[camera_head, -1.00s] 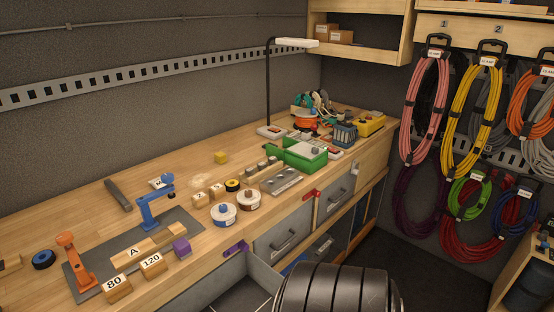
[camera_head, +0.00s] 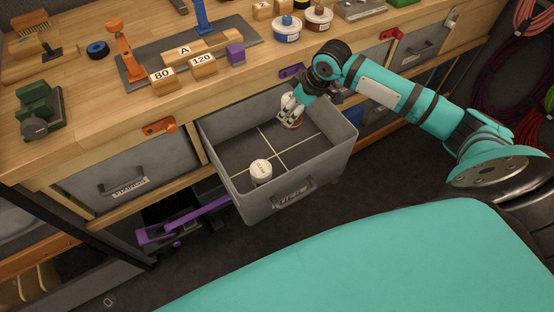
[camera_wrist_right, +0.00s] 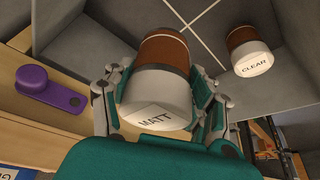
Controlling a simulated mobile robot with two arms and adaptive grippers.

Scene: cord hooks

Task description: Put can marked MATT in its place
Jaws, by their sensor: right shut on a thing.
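My right gripper (camera_head: 290,108) is shut on the can marked MATT, a white and brown can (camera_wrist_right: 155,95) whose label shows in the right wrist view. In the head view the gripper reaches down into the open grey drawer (camera_head: 297,193), at its back. The can's brown part (camera_head: 294,123) shows just below the fingers. I cannot tell whether the can touches the drawer floor. Thin white lines divide the floor into compartments. A can marked CLEAR (camera_wrist_right: 249,52) stands upright in the front of the drawer (camera_head: 261,172). My left gripper is not in view.
The bench above holds two tubs (camera_head: 287,28), a purple block (camera_head: 236,53) and wooden blocks marked 80 (camera_head: 162,78) and 120 (camera_head: 203,65). A purple latch (camera_wrist_right: 48,90) lies beside the drawer. Other drawer compartments look empty.

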